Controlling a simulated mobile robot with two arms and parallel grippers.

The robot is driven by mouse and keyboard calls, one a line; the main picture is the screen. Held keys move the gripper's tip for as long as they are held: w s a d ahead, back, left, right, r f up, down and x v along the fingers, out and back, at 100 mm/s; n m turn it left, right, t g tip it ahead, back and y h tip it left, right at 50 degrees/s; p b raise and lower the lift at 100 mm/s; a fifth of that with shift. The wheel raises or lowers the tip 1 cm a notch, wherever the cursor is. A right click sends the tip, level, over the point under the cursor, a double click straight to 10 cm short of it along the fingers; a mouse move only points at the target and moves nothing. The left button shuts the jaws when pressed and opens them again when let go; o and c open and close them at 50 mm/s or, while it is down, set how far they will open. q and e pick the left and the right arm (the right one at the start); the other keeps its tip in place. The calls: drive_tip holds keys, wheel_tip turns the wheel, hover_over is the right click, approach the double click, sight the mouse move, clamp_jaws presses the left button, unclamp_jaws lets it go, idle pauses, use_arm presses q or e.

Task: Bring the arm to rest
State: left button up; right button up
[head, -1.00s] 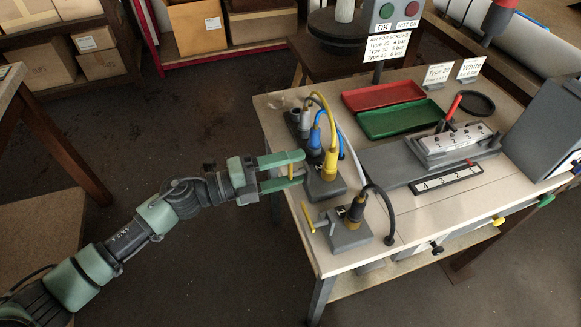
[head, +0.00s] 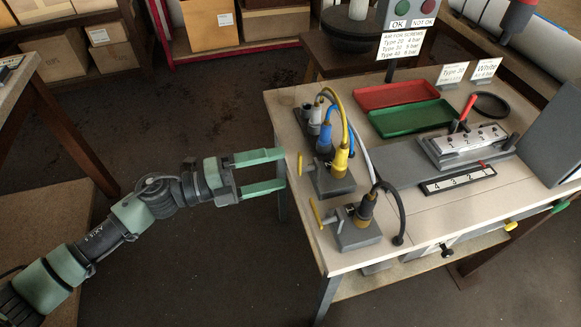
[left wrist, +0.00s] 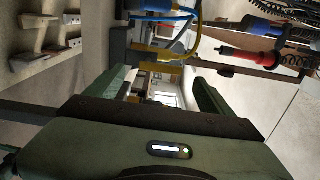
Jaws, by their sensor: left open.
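My left gripper (head: 262,173) is open and empty in the head view. Its two green fingers point right, just off the left edge of the workbench (head: 400,231). In the left wrist view my gripper (left wrist: 165,85) shows its spread fingers with nothing held between them. The nearest things on the bench are the air fittings on grey blocks, one with a yellow connector (head: 341,161) and one with a brown and yellow connector (head: 366,206). The fingers are apart from both. My right gripper is not in view.
A red tray (head: 398,94) and a green tray (head: 411,118) lie at the back of the bench. A clamping fixture (head: 466,144) stands right of centre. A wooden table (head: 22,88) stands at far left. Open floor (head: 200,120) lies around my left arm.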

use_arm(q)
drive_tip(key=shift+v, duration=0.85)
